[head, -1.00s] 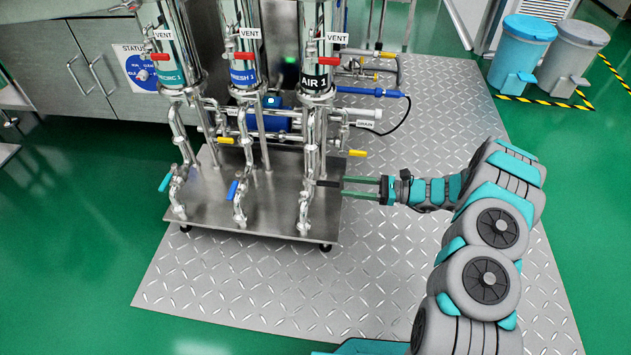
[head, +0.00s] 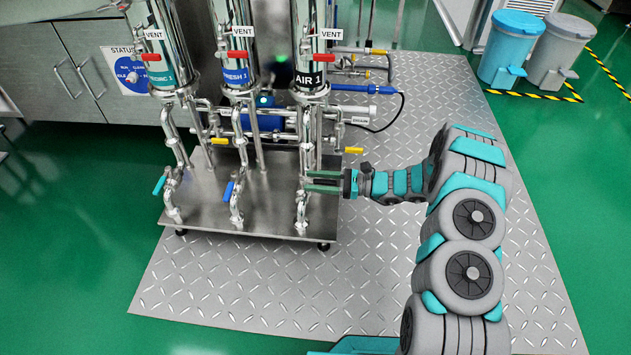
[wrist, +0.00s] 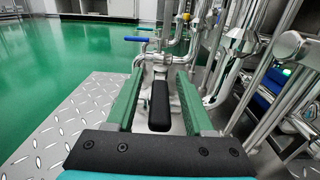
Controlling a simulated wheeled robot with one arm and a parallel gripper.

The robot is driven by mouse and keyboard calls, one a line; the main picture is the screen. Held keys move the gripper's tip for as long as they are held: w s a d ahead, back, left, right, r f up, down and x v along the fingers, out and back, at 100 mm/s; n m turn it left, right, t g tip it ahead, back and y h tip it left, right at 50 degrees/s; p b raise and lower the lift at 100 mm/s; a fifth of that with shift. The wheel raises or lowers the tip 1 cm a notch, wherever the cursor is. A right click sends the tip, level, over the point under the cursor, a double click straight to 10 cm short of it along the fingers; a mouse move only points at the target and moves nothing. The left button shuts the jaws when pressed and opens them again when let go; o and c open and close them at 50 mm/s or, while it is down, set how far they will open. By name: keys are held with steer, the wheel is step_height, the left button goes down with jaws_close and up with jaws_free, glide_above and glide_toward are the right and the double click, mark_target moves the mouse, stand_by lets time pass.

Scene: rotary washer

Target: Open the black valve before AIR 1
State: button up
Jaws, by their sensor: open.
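The black valve handle (wrist: 160,107) shows in the wrist view, pointing towards my palm. It lies between the two green fingers of my gripper (wrist: 161,72), with a gap on each side. In the head view my gripper (head: 308,181) reaches from the right to the pipe below the AIR 1 column (head: 309,80). Its fingers are open around the handle, which I cannot make out there. The valve body behind the handle is partly hidden.
A yellow handle (head: 353,150) sticks out just above my gripper. Free diamond-plate floor (head: 400,270) lies to the right and front.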

jaws_close()
stand_by(0.4)
stand_by(1.0)
